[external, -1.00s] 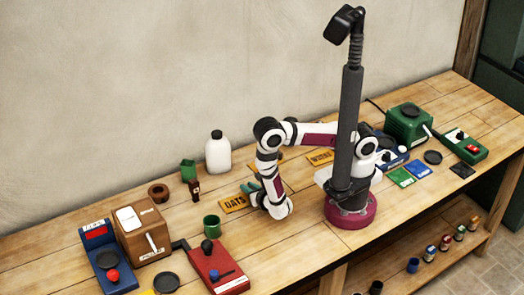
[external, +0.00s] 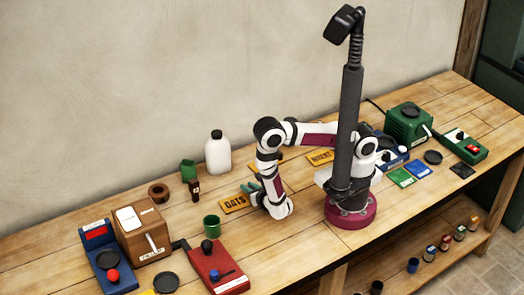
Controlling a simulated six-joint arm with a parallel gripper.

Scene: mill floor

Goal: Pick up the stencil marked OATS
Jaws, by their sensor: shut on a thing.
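The stencil marked OATS (external: 234,204) is a flat yellow-orange plate with dark letters. It lies at or just above the wooden bench top, left of my arm; I cannot tell whether it touches the wood. My gripper (external: 252,190) is at the right end of this stencil, with its greenish fingers shut on it. The wrist hides part of the fingers and the stencil's right end. Another yellow-orange stencil (external: 320,157) with dark lettering lies behind my arm, and one more is partly hidden behind the forearm.
A green cup (external: 211,225) stands just in front of the OATS stencil. A red device (external: 216,268) and a brown mill (external: 143,232) fill the left front.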

